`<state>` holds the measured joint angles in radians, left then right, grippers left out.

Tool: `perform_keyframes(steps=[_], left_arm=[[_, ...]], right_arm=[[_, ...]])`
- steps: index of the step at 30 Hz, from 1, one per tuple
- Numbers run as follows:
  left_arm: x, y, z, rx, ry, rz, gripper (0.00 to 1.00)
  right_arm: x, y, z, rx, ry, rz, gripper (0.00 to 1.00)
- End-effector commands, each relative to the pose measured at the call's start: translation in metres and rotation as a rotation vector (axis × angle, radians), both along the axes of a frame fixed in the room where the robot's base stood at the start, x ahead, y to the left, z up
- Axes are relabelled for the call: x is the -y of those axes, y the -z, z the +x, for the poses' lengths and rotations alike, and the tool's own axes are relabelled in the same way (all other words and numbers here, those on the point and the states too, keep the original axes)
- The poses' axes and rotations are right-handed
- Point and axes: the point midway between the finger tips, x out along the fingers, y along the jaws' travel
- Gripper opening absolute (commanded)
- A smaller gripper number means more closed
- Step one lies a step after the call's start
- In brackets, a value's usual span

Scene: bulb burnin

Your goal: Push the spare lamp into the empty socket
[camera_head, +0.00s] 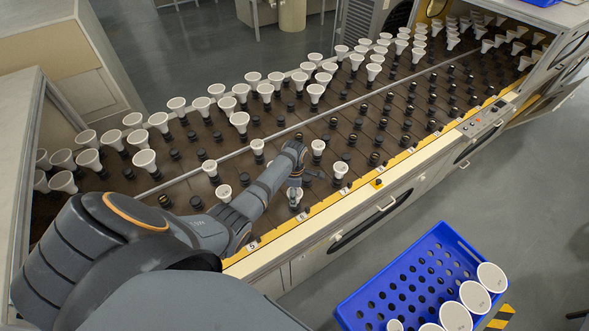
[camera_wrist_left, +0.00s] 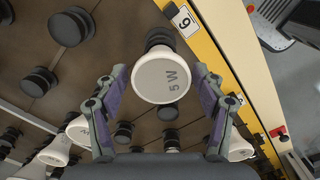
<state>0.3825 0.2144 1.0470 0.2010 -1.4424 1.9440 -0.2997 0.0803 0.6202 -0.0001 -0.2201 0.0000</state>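A white lamp (camera_wrist_left: 162,80) marked "5 W" faces the left wrist camera. Its neck points down at a black socket (camera_wrist_left: 160,38) beside a number label; I cannot tell how deep it sits. My left gripper (camera_wrist_left: 160,72) has one finger on each side of the lamp's rim, with slim gaps and no clear grip. In the head view the left gripper (camera_head: 295,184) is low over the rack's front row, and the lamp (camera_head: 295,195) shows partly under it. Black sockets without lamps (camera_wrist_left: 70,26) (camera_wrist_left: 38,81) stand nearby. My right gripper is out of view.
The brown rack holds several rows of white lamps (camera_head: 239,121) and bare sockets. A yellow-edged front rail (camera_head: 345,195) carries number labels. A blue crate (camera_head: 378,287) with white lamps stands at the lower right. Neighbouring lamps (camera_head: 340,170) (camera_head: 224,192) stand near the gripper.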

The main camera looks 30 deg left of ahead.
Motion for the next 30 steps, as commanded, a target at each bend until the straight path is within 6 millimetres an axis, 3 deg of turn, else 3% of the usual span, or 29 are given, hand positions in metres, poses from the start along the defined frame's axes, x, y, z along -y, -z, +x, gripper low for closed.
perform_keyframes(steps=[13, 24, 30], left_arm=[[-0.001, -0.008, 0.0, 0.002, 0.0, 0.001, 0.8], [-0.001, -0.091, 0.001, 0.004, 0.0, 0.002, 0.8], [0.0, -0.116, 0.0, 0.0, 0.0, 0.0, 0.8]], right_arm=[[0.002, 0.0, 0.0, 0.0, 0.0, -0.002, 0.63], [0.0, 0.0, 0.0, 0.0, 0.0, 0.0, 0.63], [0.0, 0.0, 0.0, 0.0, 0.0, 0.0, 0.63]])
